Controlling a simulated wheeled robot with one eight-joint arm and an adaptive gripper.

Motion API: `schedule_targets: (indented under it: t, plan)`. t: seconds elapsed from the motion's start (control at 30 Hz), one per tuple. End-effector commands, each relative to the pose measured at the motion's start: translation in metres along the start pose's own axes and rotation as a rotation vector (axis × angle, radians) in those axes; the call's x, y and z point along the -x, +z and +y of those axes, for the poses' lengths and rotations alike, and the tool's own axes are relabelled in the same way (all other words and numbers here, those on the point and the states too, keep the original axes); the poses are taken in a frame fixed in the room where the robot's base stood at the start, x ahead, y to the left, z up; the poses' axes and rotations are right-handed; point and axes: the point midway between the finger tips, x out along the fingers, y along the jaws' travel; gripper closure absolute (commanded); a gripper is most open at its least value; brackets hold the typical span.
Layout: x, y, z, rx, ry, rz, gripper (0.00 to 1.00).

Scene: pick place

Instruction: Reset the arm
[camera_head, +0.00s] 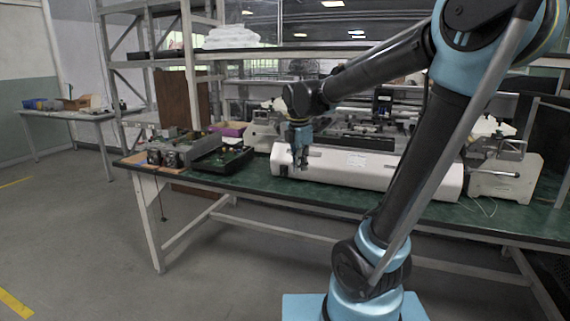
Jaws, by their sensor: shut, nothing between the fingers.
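My gripper (299,160) hangs at the end of my arm, pointing down, in front of the left part of a long white machine (340,170) on a green-topped workbench (240,183). It looks small and dark at this distance. Its fingers are together with nothing held between them. My arm rises from the lower right, bends at the top right and reaches back to the left. It hides part of the bench and of the machine's right side.
A black tray (218,163) and small dark devices (163,157) sit at the bench's left end. A metal shelf (190,60) stands behind. A side table (75,114) is at the far left. The floor (90,240) at the left front is clear.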

Motion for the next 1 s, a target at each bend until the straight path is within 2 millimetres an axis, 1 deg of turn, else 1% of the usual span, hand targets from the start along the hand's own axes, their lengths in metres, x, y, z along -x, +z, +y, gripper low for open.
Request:
schedule_targets:
  t: [0.03,0.2,0.3,0.47,0.6,0.8,0.9,1.0]
  plan:
    - [-0.003,0.006,-0.018,-0.102,0.001,0.002,1.00]
    - [-0.014,0.021,-0.070,-0.463,0.005,0.010,1.00]
    - [-0.023,0.025,-0.100,-0.677,0.007,0.017,1.00]
    - [-0.040,0.029,-0.146,-1.016,0.009,0.025,1.00]
    - [-0.058,0.028,-0.184,-1.315,0.010,0.035,1.00]
    - [-0.088,0.021,-0.231,-1.720,0.011,0.050,1.00]
    - [-0.100,0.018,-0.246,-1.874,0.010,0.057,1.00]
    - [-0.108,0.015,-0.257,-1.981,0.010,0.061,1.00]
